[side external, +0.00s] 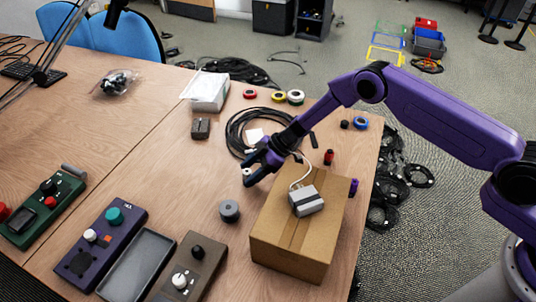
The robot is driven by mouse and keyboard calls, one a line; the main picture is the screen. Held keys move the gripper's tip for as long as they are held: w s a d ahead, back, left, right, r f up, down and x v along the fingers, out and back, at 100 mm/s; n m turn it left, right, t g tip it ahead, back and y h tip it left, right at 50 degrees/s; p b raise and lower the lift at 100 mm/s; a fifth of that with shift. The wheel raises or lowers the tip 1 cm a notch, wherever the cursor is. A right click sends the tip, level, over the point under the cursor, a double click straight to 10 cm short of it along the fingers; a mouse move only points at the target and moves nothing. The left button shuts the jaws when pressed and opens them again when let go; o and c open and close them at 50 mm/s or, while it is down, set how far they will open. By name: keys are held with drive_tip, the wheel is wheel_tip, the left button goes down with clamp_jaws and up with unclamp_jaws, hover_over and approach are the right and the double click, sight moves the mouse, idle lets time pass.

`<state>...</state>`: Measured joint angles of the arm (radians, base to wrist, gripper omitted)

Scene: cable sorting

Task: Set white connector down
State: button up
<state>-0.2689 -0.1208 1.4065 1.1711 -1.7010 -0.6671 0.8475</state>
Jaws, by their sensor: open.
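A light grey-white connector block (306,201) lies on top of a closed cardboard box (276,243). A white cable (303,178) curves up from it toward my wrist. My gripper (252,173) is open, to the upper left of the box and apart from the block. A small white piece (247,171) shows at its fingertips; I cannot tell whether it is a connector end or part of the gripper. Part of the cable's run is hidden behind my wrist.
A grey cylinder (229,211) stands left of the box. A black cable coil (240,125) lies behind my gripper. Tape rolls (295,96) and a white box (208,92) are farther back. Control boxes (100,240) and a grey tray (137,265) fill the front left. The table's middle left is clear.

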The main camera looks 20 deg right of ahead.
drive_tip(key=v, duration=0.8)
drive_tip(key=shift+d+r, duration=0.25)
wheel_tip(320, 180, up, 10)
drive_tip(key=m+t+h, duration=0.1)
drive_tip(key=t+h, duration=0.1)
drive_tip(key=t, duration=0.2)
drive_tip(key=s+d+r+m+t+h, duration=0.1)
drive_tip(key=s+d+r+m+h, duration=0.2)
drive_tip(key=s+r, duration=0.45)
drive_tip(key=s+d+r+g+h, duration=0.1)
drive_tip(key=s+d+g, duration=0.1)
drive_tip(key=s+d, duration=0.4)
drive_tip(key=s+d+r+g+h, duration=0.1)
drive_tip(key=s+d, duration=0.6)
drive_tip(key=s, duration=0.8)
drive_tip(key=s+d+r+g+h, duration=0.1)
drive_tip(key=s+d+r+g, duration=0.1)
drive_tip(key=s+d, duration=0.5)
drive_tip(key=s+g, duration=0.1)
drive_tip(key=s, duration=0.3)
drive_tip(key=shift+s+d+r+h, duration=0.2)
drive_tip(key=shift+s+r+h, duration=0.05)
drive_tip(key=shift+r+h, duration=0.1)
